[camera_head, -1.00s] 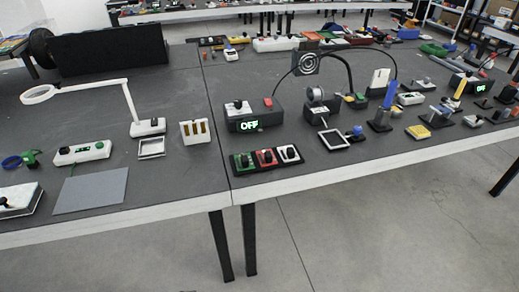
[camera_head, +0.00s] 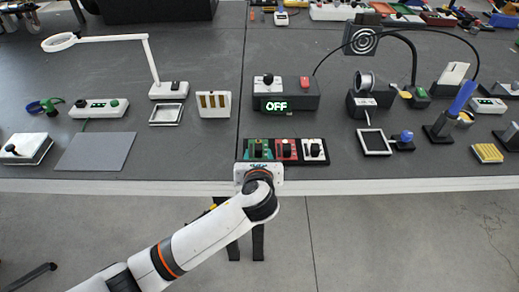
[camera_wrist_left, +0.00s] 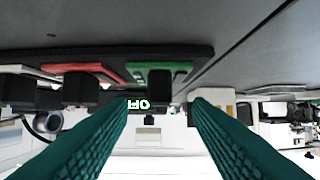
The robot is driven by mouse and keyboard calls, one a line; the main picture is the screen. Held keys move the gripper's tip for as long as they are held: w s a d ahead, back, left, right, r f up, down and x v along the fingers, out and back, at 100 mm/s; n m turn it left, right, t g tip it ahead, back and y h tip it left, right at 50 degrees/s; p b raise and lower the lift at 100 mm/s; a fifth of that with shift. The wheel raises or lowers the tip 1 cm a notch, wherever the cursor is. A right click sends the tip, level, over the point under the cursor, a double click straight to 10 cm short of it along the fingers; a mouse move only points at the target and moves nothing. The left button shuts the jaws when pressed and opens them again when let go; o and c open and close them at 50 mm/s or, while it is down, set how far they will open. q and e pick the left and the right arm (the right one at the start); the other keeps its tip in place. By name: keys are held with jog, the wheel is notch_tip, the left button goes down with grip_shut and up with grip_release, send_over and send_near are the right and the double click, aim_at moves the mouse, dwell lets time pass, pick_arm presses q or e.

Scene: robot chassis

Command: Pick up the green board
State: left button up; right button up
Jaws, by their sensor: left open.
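The green board (camera_head: 257,149) sits at the left end of a black tray (camera_head: 322,158) near the table's front edge, with a black block standing on it. A red board (camera_head: 286,149) and a white board (camera_head: 313,149) sit beside it. In the left wrist view, which looks inverted, the green board (camera_wrist_left: 158,69) lies just past the fingertips. My left gripper (camera_head: 258,165) is at the table edge right in front of the green board. Its two teal fingers (camera_wrist_left: 160,105) are spread, with nothing held between them. My right gripper is not in view.
A black box with a green OFF display (camera_head: 285,98) stands behind the tray. A grey plate (camera_head: 96,152) lies to the left. Bare table separates the grey plate from the tray.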

aim_at(258, 149)
pick_arm(q)
jog(key=x, duration=0.6)
jog(key=shift+w+b, duration=0.25)
jog(key=shift+b, duration=0.05)
jog(key=shift+c, duration=0.2)
grip_shut()
